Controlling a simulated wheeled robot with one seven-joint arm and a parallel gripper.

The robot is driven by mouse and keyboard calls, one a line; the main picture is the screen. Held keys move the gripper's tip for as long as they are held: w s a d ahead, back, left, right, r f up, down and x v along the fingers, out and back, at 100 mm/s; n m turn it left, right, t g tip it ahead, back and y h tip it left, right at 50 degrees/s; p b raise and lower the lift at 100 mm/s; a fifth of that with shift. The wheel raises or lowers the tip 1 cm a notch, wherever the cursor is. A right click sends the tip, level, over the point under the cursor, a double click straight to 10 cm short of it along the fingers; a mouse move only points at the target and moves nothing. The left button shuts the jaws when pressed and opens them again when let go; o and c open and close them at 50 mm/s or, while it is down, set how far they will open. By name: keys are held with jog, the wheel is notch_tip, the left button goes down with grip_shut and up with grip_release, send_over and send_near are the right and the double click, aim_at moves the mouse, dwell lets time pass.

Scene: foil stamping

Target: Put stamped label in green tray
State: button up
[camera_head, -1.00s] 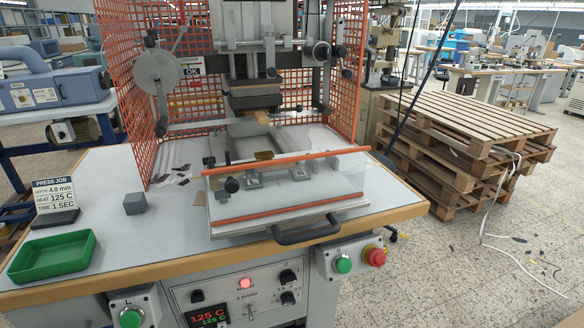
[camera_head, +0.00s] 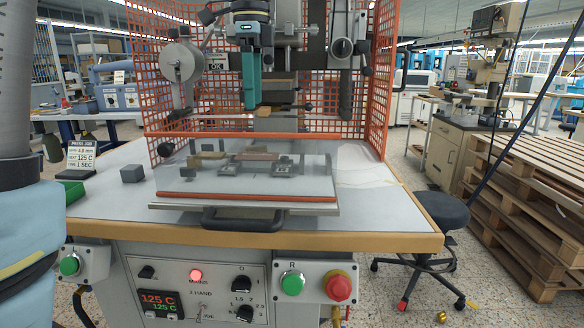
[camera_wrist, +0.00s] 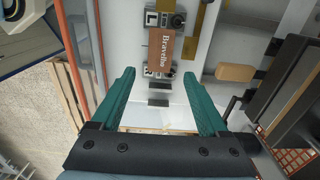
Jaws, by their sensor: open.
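The stamped label (camera_wrist: 163,48), brown with pale lettering like "Bravelho", lies on the press fixture (camera_wrist: 158,70) in the wrist view. My gripper (camera_wrist: 158,75) is open and empty, with teal fingers to either side of the fixture and the label beyond the tips. In the head view my gripper (camera_head: 251,106) points down in front of the press head, above the clear guard. The fixture shows through the guard (camera_head: 250,182), but the label is not clear there. The green tray (camera_head: 75,191) is at the table's left, mostly hidden by my arm.
An orange mesh cage (camera_head: 385,80) surrounds the press. A grey cube (camera_head: 131,173) and the job sign (camera_head: 83,156) stand left. A tan block (camera_wrist: 235,73) is beside the fixture. A stool (camera_head: 442,211) stands right.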

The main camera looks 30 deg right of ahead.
notch_tip(320, 180, down, 5)
jog(key=shift+s+d+r, duration=0.1)
jog(key=shift+r, duration=0.05)
jog(key=shift+f+p, duration=0.55)
jog(key=shift+f, duration=2.35)
jog(key=shift+c, duration=0.4)
